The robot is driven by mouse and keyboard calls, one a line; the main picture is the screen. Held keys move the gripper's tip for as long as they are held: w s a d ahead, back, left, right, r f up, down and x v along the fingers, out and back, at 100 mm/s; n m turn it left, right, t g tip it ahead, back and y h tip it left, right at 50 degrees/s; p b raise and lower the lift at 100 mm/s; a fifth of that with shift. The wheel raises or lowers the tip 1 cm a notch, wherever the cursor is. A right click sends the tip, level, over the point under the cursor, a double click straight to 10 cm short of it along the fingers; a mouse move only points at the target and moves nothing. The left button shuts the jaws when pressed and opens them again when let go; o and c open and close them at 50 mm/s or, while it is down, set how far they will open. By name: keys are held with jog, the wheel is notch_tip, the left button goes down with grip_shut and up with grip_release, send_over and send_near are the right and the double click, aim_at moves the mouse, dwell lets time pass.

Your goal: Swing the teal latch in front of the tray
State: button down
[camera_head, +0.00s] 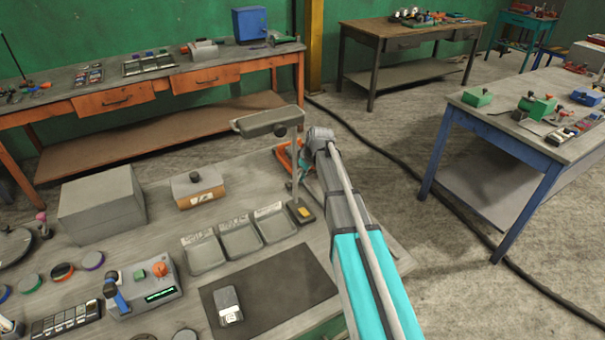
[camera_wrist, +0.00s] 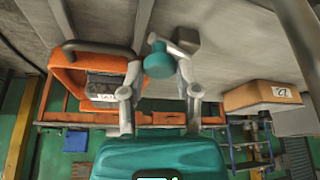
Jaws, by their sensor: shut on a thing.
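The teal latch (camera_wrist: 159,60) shows in the wrist view as a round teal knob on a grey arm that runs to a grey block. My gripper (camera_wrist: 159,72) has one finger on each side of the knob and is shut on it. The orange tray (camera_wrist: 66,78) is beside the latch on the left, with a grey labelled block (camera_wrist: 103,88) inside. In the head view only part of the orange tray (camera_head: 284,158) shows past my arm.
A labelled brown box (camera_wrist: 262,95) stands to the right in the wrist view. In the head view, a lamp (camera_head: 268,121) on a post stands close left of my arm. Three grey bins (camera_head: 240,240) and a dark mat (camera_head: 270,290) lie nearer. Floor is open beyond the bench.

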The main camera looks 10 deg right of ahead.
jog(key=shift+w+d+n+g+y, duration=0.1)
jog(key=shift+w+n+g+y, duration=0.3)
jog(key=shift+n, duration=0.8)
jog(key=shift+w+n+g, duration=0.2)
jog(key=shift+w+n, duration=0.1)
jog(key=shift+n, duration=0.4)
jog(key=shift+w+n+g, duration=0.2)
jog(key=shift+w+n, duration=0.05)
jog(key=shift+n, duration=0.45)
jog(key=shift+c, duration=1.7)
grip_release()
jog(key=shift+y, duration=0.3)
